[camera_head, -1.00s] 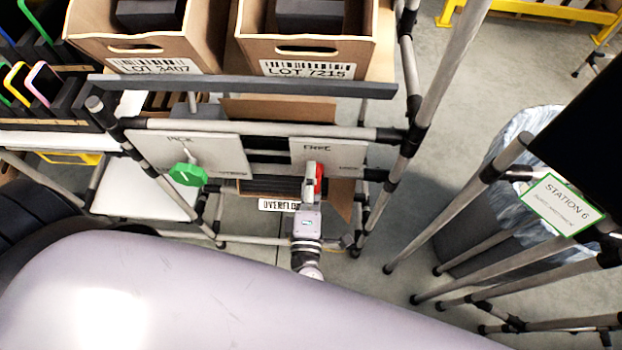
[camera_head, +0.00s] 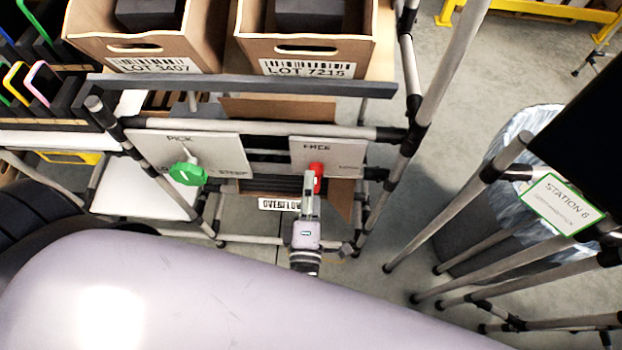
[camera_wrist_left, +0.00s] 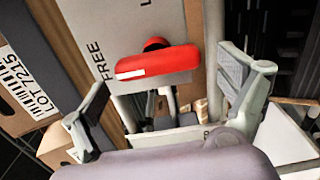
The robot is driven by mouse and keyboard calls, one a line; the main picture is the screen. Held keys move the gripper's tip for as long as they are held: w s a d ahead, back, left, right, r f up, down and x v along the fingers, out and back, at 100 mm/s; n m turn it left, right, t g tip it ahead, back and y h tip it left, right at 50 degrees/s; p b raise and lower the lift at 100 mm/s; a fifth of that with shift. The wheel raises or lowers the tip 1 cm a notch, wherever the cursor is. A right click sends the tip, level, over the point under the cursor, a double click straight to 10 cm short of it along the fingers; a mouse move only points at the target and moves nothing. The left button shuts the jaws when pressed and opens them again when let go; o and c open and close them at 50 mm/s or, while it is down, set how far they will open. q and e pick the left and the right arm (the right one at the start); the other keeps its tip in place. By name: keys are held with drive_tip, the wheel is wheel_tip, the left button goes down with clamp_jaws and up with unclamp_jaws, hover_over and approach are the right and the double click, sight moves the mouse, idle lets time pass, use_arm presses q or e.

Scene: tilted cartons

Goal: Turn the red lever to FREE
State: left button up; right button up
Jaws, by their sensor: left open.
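The red lever (camera_head: 317,177) sits on a pale plate (camera_head: 343,157) in the head view, with FREE above it and a partly unreadable word to the right. In the left wrist view the red lever (camera_wrist_left: 158,64) lies with its white-marked end facing the word FREE (camera_wrist_left: 97,62). My left gripper (camera_head: 310,182) is just in front of the lever and partly overlaps it in the head view. In the wrist view its fingers (camera_wrist_left: 166,98) are spread wide on both sides of the lever, with visible gaps. My right gripper is not in view.
A green knob (camera_head: 188,173) is on another plate to the left. Frame tubes (camera_head: 400,170) rise just right of the lever plate.

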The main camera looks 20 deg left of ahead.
use_arm(q)
drive_tip(key=v, duration=1)
wheel_tip(320, 180, down, 24)
drive_tip(key=s+d+m+g+h, duration=0.2)
drive_tip(key=m+g+h, duration=0.5)
drive_tip(key=m, duration=0.8)
drive_tip(key=s+a+f+m+g, duration=0.3)
drive_tip(key=s+a+f, duration=0.2)
drive_tip(key=f, duration=0.3)
drive_tip(key=s+a+f+m+g, duration=0.3)
drive_tip(key=s+a+f+m, duration=0.1)
drive_tip(key=s+a+f, duration=0.2)
wheel_tip(320, 180, down, 2)
drive_tip(key=shift+s+a+f+g+y, duration=0.2)
drive_tip(key=shift+s+g+y, duration=0.2)
drive_tip(key=shift+s, duration=0.5)
drive_tip(key=s+a+g, duration=0.1)
drive_tip(key=s+a+f+m, duration=0.1)
drive_tip(key=s+a, duration=0.1)
drive_tip(key=s+a+f+m+g+y, duration=0.1)
drive_tip(key=s+a, duration=0.1)
drive_tip(key=shift+s+g, duration=0.1)
drive_tip(key=shift+g, duration=0.2)
drive_tip(key=shift+c, duration=0.3)
